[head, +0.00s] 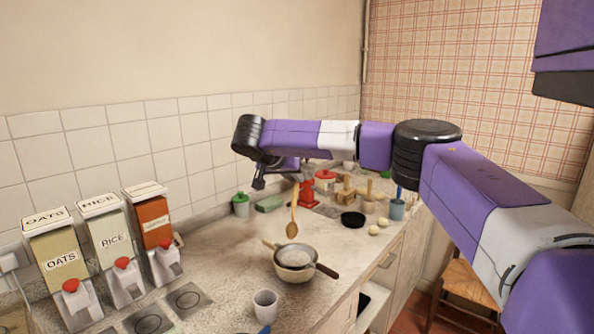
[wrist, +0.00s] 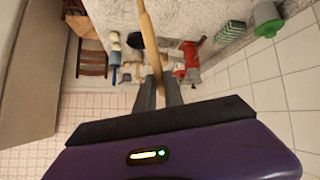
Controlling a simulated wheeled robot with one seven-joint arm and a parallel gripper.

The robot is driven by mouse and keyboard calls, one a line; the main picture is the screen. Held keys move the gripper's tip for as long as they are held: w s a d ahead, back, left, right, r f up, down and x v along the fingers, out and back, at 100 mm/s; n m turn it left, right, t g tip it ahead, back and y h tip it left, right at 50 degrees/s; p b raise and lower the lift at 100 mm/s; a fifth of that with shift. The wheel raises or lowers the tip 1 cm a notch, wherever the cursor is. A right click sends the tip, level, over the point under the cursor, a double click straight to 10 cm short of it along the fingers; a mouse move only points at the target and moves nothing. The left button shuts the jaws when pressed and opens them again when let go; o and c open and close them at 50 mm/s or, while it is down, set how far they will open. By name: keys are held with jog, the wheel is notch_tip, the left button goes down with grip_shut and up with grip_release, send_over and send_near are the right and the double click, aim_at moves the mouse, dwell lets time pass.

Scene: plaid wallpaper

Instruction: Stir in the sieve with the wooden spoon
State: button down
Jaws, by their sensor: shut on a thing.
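The wooden spoon (head: 292,229) hangs upright, bowl end down, above the sieve in the head view. My gripper (head: 295,180) is shut on the upper part of its handle. In the wrist view, the spoon handle (wrist: 149,40) runs up from between the two fingers of my gripper (wrist: 158,93). The sieve's contents are not clear.
A white cup (head: 265,305) stands in front of the sieve. Oats (head: 63,265) and rice (head: 115,250) dispensers stand at the left wall. A black dish (head: 352,219), a red appliance (head: 307,190) and a green-lidded jar (head: 240,205) are farther back.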

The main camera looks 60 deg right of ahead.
jog(key=shift+s+d, duration=0.3)
jog(key=shift+d, duration=0.1)
notch_tip(320, 180, down, 8)
jog(key=b, duration=0.4)
jog(key=shift+r, duration=0.15)
dwell(0.3)
jog(key=shift+w, duration=0.1)
